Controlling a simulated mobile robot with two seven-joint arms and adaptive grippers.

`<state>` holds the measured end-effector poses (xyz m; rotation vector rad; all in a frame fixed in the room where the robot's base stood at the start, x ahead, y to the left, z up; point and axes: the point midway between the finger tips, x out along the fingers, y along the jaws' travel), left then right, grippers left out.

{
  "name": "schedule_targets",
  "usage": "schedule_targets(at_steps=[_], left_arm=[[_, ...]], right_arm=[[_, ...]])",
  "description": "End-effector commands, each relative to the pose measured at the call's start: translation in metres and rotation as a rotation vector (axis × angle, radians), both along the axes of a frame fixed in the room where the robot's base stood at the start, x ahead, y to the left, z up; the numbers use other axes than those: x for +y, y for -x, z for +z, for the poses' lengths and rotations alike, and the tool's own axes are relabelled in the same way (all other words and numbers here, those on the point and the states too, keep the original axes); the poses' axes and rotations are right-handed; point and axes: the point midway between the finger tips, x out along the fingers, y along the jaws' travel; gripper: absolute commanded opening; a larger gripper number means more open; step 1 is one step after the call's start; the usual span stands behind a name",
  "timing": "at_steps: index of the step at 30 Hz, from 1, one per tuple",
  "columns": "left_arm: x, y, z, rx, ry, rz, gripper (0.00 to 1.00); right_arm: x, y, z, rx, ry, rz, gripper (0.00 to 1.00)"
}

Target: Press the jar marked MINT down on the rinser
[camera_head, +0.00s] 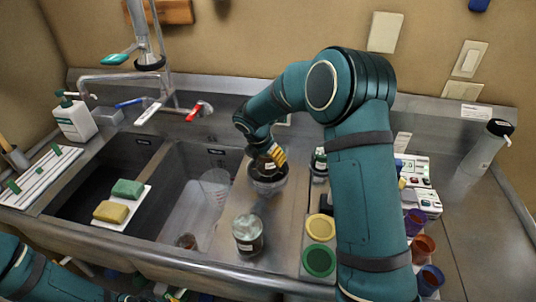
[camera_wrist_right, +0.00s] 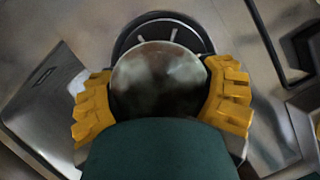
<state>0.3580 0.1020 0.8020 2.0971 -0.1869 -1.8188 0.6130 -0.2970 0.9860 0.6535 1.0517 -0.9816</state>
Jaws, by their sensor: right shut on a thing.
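My right gripper (camera_head: 276,156) is shut on a jar; its yellow fingers (camera_wrist_right: 162,105) grip the jar from both sides in the wrist view. The held jar (camera_wrist_right: 158,78) shows a round, cloudy grey end there, with my gripper covering its near side. No MINT mark is readable on it. The rinser (camera_wrist_right: 197,38), a dark ring with spokes, shows behind the jar; in the head view the rinser (camera_head: 268,187) is below the gripper. I cannot tell whether the jar touches it. My left arm is at the lower left; its gripper (camera_head: 178,294) barely shows at the bottom edge.
Another glass jar (camera_head: 248,232) with an unreadable label stands on the steel counter in front. A sink (camera_head: 185,190) with a clear measuring jug (camera_head: 214,183) lies to the left. Yellow (camera_head: 320,227) and green (camera_head: 319,261) lids and several coloured cups (camera_head: 424,248) are to the right.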

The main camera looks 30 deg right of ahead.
Motion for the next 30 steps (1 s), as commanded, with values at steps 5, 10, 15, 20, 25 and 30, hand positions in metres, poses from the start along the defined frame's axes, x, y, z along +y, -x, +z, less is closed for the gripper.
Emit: schedule_targets(at_steps=[5,10,15,20,25,30], left_arm=[[0.0000,0.0000,-0.0014,0.000,0.000,0.000,0.00],[0.0000,0.0000,-0.0025,0.000,0.000,0.000,0.00],[0.0000,0.0000,-0.0034,0.000,0.000,0.000,0.00],[0.0000,0.0000,-0.0038,0.000,0.000,0.000,0.00],[0.0000,0.0000,-0.0038,0.000,0.000,0.000,0.00],[0.0000,0.0000,-0.0038,0.000,0.000,0.000,0.00]], right_arm=[[0.0000,0.0002,-0.0033,0.001,0.000,0.000,0.30],[0.0000,0.0003,-0.0058,0.001,0.000,0.000,0.30],[0.0001,0.0004,-0.0083,0.001,0.000,0.000,0.30],[0.0001,0.0005,-0.0093,0.001,0.000,0.000,0.30],[0.0001,0.0005,-0.0092,0.001,0.000,0.000,0.30],[0.0001,0.0005,-0.0092,0.001,0.000,0.000,0.30]])
